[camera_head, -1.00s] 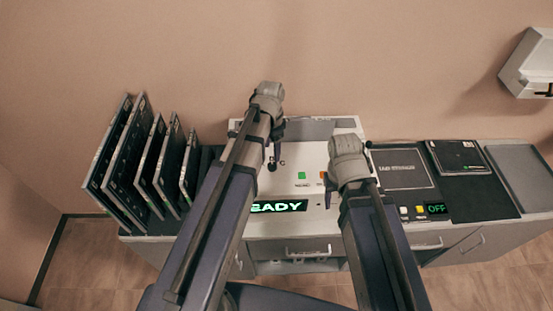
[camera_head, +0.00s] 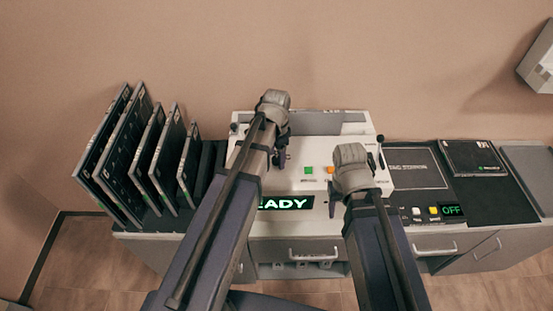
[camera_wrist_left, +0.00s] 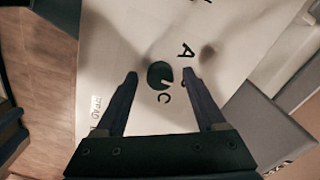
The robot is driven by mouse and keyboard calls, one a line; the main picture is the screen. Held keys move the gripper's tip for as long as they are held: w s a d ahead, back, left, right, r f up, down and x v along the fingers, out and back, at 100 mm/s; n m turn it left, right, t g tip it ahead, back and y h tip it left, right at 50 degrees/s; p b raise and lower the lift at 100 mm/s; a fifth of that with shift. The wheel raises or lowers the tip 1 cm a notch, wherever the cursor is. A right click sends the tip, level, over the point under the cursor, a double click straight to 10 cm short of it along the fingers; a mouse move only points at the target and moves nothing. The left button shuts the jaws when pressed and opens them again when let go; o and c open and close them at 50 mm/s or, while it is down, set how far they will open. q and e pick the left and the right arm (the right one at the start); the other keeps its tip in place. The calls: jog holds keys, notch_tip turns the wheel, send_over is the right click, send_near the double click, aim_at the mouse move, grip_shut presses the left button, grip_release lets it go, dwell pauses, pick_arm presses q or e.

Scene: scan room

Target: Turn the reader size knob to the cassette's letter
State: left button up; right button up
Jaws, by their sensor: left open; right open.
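The dark round size knob (camera_wrist_left: 159,75) sits on the reader's white top in the left wrist view, with a pale notch on its right side. Letters A and C show around it; another is mostly behind a finger. My left gripper (camera_wrist_left: 160,76) is open, its fingertips on either side of the knob; contact cannot be told. In the head view my left gripper (camera_head: 281,158) is over the white reader (camera_head: 318,155) and hides the knob. My right gripper (camera_head: 334,197) is open and empty at the reader's front right. A black cassette (camera_head: 474,157) lies on the right; its letter is unreadable.
Several dark cassettes (camera_head: 143,160) stand in a rack at the left. The reader has a green button (camera_head: 308,170), an orange button (camera_head: 331,170) and a partly hidden green-lit display (camera_head: 286,203). A unit reading OFF (camera_head: 452,210) is at the right.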

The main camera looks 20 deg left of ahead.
pick_arm(q)
grip_shut()
dwell(0.6)
